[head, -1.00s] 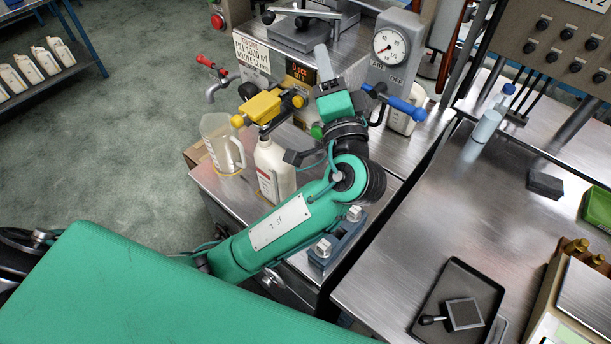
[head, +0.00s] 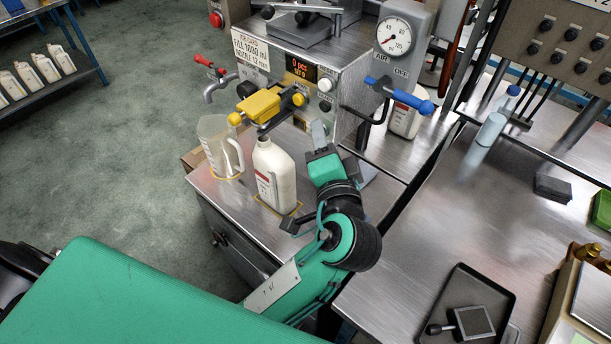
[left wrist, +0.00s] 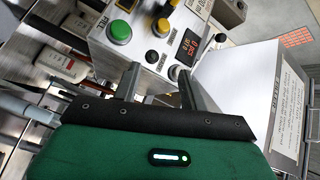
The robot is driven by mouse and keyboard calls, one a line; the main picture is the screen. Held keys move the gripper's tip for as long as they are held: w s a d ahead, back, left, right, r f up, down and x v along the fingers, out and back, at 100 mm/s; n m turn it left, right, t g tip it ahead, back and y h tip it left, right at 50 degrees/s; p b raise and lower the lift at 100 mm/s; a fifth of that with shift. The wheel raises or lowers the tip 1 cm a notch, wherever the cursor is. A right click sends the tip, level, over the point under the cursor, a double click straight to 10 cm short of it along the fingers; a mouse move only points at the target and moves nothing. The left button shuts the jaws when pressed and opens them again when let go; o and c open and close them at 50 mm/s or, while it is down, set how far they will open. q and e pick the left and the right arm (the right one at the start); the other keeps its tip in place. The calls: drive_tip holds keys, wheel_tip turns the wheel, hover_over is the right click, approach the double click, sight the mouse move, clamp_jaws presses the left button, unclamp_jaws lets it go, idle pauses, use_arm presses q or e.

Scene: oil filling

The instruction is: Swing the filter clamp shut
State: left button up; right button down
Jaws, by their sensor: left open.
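The filling machine (head: 275,70) stands at the top middle of the head view. A grey fixture with a long bar (head: 302,8) sits on its top, cut off by the frame edge. A yellow handle with round knobs (head: 268,104) juts from its front. I cannot tell for sure which part is the filter clamp. My left gripper (head: 319,135) is low in front of the machine, right of the white bottle (head: 274,178). In the left wrist view the gripper (left wrist: 159,85) is open and empty, facing the machine's button panel (left wrist: 150,35). My right gripper is not in view.
A clear jug (head: 217,148) stands left of the bottle. A blue-handled air valve (head: 398,92) sticks out below the gauge (head: 394,36). A red-handled tap (head: 212,80) is at the left. A black tray (head: 466,300) lies on the right bench, with bare metal behind it.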

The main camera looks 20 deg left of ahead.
use_arm(q)
drive_tip(key=a+f+g+h, duration=0.2)
drive_tip(key=a+f+g, duration=0.1)
drive_tip(key=f, duration=0.7)
drive_tip(key=shift+s+a+f+n, duration=0.15)
drive_tip(key=shift+s+n, duration=0.1)
drive_tip(key=shift+n, duration=0.05)
drive_tip(key=shift+c, duration=0.2)
